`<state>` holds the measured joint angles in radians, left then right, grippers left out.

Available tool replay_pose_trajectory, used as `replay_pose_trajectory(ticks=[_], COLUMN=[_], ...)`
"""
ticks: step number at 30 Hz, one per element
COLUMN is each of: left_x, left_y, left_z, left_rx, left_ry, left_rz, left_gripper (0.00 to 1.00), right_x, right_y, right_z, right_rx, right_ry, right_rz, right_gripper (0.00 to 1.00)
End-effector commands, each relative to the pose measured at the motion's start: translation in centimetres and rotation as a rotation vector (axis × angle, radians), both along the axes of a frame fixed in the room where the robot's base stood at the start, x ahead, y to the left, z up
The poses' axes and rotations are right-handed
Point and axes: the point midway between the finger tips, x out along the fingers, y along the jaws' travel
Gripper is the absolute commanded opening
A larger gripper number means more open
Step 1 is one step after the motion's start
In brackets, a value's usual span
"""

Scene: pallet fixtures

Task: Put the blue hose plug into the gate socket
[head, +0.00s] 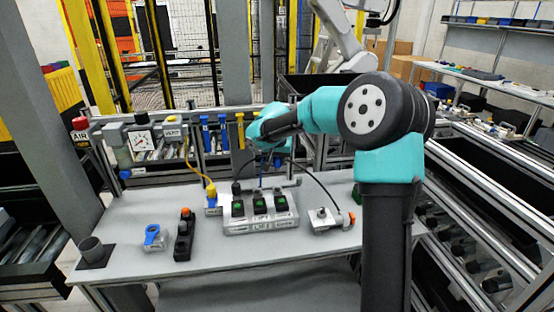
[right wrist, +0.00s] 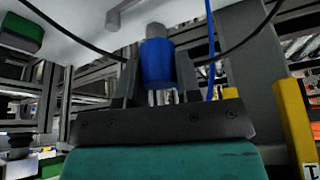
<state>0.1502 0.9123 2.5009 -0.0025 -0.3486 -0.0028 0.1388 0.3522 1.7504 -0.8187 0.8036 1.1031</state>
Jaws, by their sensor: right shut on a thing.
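My right gripper (right wrist: 160,85) is shut on the blue hose plug (right wrist: 157,60). The plug is a blue cylinder with a grey end, clamped between the two dark fingers. In the head view my teal right arm reaches over the table and its hand hangs above the socket block (head: 262,226). The block is grey, with three green-marked sockets in a row. Their labels are too small to read, so I cannot tell which is the gate socket. A blue hose (right wrist: 211,50) runs beside the plug. The plug is mostly hidden in the head view. My left gripper is not in view.
A black plug (head: 236,188) stands at the block's left socket. A yellow plug (head: 211,190) with a yellow hose stands left of it. A black switch box (head: 184,236), a blue valve (head: 154,238) and a grey fixture (head: 325,220) flank the block. The table front (head: 230,255) is clear.

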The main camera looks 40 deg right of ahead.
Motion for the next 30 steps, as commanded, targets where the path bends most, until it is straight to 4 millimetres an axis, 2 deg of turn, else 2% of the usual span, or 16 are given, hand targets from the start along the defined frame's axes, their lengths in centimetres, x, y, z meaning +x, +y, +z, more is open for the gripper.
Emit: replay_pose_trajectory(ticks=[8,30], left_x=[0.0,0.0], left_y=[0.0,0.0], left_z=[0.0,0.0], left_rx=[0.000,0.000], left_ry=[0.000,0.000], left_rz=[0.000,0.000], left_gripper=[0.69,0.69], right_x=[0.0,0.0], right_y=[0.0,0.0], right_z=[-0.3,-3.7], right_rx=[-0.001,-0.001], right_ry=[0.001,0.002], right_rz=[0.000,-0.001], right_gripper=[0.09,0.09])
